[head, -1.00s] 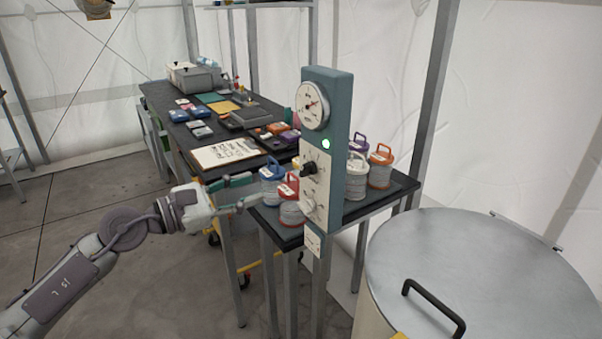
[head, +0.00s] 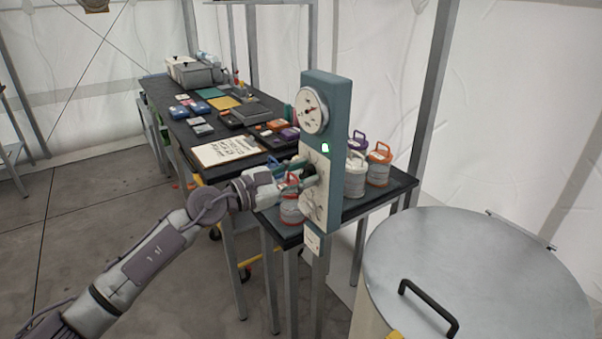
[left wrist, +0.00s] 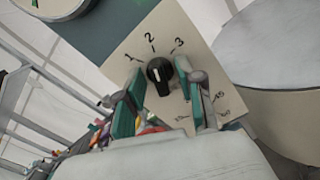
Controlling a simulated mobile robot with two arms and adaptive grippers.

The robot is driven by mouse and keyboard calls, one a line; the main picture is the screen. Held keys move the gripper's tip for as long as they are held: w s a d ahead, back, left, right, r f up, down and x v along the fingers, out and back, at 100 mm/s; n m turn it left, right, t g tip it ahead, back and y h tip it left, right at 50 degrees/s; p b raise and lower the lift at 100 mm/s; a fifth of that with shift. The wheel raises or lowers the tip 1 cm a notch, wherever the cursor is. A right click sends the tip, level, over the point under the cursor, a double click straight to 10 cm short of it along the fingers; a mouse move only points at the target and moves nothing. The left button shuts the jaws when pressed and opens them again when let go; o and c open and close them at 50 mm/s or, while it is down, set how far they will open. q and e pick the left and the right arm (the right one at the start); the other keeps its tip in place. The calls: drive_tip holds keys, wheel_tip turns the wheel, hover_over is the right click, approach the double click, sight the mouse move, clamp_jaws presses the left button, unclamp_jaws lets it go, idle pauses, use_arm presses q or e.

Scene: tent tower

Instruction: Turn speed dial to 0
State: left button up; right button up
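A black speed dial (left wrist: 159,75) with a white pointer line sits on the pale face of an upright teal control panel (head: 339,180). The left wrist view shows marks 1, 2 and 3 around its upper side; no 0 mark shows. The pointer aims roughly upward, between 1 and 2 as far as I can tell. My left gripper (left wrist: 165,92) is open, with one teal finger on each side of the dial and gaps to it. In the head view my left gripper (head: 303,174) is at the panel face and partly hides the dial. My right gripper is not in view.
A round gauge (head: 312,110) and lit green lamp (head: 325,148) are above the dial. A second scale is below it, partly hidden by a finger. Lidded canisters (head: 378,168) stand behind the panel. A large metal drum (head: 480,260) is at the right.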

use_arm(q)
drive_tip(key=shift+c, duration=0.3)
clamp_jaws()
